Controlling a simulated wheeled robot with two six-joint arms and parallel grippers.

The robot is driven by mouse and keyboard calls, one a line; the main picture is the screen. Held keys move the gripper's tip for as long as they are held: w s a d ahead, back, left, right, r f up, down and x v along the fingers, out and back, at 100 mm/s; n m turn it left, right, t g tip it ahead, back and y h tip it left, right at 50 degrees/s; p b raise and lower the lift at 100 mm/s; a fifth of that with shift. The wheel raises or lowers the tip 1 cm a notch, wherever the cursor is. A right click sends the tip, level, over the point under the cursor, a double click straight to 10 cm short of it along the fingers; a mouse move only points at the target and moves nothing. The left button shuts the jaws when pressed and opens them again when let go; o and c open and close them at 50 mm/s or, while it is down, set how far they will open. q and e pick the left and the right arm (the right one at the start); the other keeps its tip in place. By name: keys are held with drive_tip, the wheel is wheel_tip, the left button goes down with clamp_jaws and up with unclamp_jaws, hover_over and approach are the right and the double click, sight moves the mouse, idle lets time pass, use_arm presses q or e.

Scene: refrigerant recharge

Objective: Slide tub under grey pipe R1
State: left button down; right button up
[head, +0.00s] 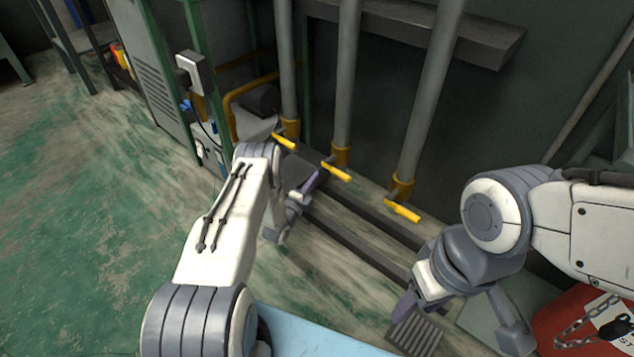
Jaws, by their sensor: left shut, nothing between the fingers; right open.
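Three grey pipes come down the wall: a left pipe (286,60), a middle pipe (346,80) and a right pipe (428,100). Each ends in a yellow fitting with a yellow-handled valve, such as the right handle (402,211). I see no label telling which is R1. I cannot clearly make out a tub. My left gripper (287,217) is shut and empty, low in front of the left and middle pipes, partly hidden by its own arm. My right gripper (458,322) is open at the lower right, its fingers spread and pointing down.
Dark rails (350,240) run along the floor below the pipes. A grey slotted piece (413,335) lies by my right gripper. A red object with a chain and tag (603,318) is at the lower right. A green-framed cabinet (165,80) stands left; open floor (90,220) lies before it.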

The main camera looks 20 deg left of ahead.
use_arm(q)
drive_tip(key=s+d+p, duration=0.2)
drive_tip(key=s+p, duration=0.5)
drive_tip(key=s, duration=0.4)
drive_tip(key=shift+s+d+p, duration=0.2)
drive_tip(key=shift+d+p, duration=0.2)
